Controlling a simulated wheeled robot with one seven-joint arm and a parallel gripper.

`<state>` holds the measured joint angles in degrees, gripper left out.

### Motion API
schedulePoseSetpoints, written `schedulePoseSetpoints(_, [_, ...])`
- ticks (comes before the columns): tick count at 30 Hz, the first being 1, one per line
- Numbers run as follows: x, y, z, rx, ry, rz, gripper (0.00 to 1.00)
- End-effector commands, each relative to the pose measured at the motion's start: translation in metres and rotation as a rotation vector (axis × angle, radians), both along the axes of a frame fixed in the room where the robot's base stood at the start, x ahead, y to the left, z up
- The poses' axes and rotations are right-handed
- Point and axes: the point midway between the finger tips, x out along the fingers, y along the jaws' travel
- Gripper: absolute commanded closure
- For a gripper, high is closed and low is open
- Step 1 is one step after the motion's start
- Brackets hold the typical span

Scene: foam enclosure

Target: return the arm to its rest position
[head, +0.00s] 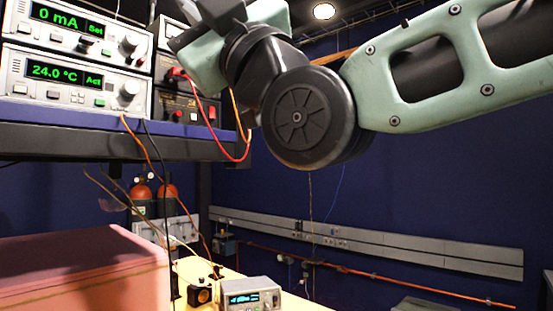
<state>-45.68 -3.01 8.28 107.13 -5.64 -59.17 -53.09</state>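My arm, pale green with dark grey joints, reaches in from the right edge and fills the upper middle and right of the head view. Its big round dark joint hangs just right of the instrument shelf. My gripper's fingers do not show; the arm's end runs out of the top of the picture. Whether the gripper is open, shut or holding anything is hidden.
At left, a shelf (100,145) bears two stacked instruments with green displays (65,72) and dark power units (185,105) with red and orange cables. Below are a pink foam block (85,270), a small device (250,294) on a table, and orange gas cylinders (150,195).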

Motion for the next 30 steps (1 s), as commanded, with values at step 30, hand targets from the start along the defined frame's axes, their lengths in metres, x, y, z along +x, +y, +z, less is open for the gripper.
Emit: schedulePoseSetpoints(30, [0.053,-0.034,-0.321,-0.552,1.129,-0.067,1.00])
